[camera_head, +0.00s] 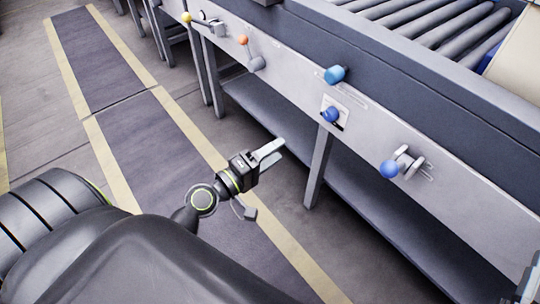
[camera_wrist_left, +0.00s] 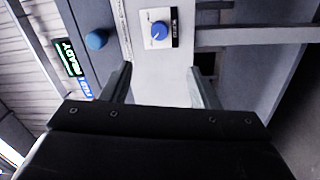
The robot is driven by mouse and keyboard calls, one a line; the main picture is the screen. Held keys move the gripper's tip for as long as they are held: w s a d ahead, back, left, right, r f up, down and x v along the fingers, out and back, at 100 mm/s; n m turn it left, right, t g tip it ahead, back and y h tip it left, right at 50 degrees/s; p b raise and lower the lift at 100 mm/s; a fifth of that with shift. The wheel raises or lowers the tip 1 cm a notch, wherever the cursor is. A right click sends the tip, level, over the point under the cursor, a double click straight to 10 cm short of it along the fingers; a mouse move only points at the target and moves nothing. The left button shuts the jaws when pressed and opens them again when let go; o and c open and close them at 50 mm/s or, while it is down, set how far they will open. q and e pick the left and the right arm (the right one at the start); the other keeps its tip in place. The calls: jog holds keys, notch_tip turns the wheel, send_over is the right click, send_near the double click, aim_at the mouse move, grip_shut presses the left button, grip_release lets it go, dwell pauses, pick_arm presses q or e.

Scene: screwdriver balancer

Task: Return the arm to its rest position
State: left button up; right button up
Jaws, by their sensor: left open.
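My left arm reaches in from the lower left in the head view. Its gripper (camera_head: 271,152) is open, with nothing between the fingers, in the air over the floor walkway and short of the machine's front panel. In the left wrist view the two fingers of this gripper (camera_wrist_left: 160,85) stand wide apart, with the pale panel behind them.
The machine's grey front panel (camera_head: 290,80) carries a blue cylindrical knob (camera_head: 335,75), a blue dial (camera_head: 330,114), a blue ball lever (camera_head: 389,169) and an orange ball lever (camera_head: 243,40). A low shelf (camera_head: 370,190) runs beneath. The walkway (camera_head: 150,140) is clear.

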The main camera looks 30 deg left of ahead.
pick_arm(q)
jog(key=shift+s+a, duration=0.15)
jog(key=shift+s, duration=0.2)
pick_arm(e)
jog(key=shift+s+a+r+t, duration=0.1)
jog(key=shift+s+r+t, duration=0.1)
jog(key=shift+r+t, duration=0.3)
jog(key=shift+r, duration=0.1)
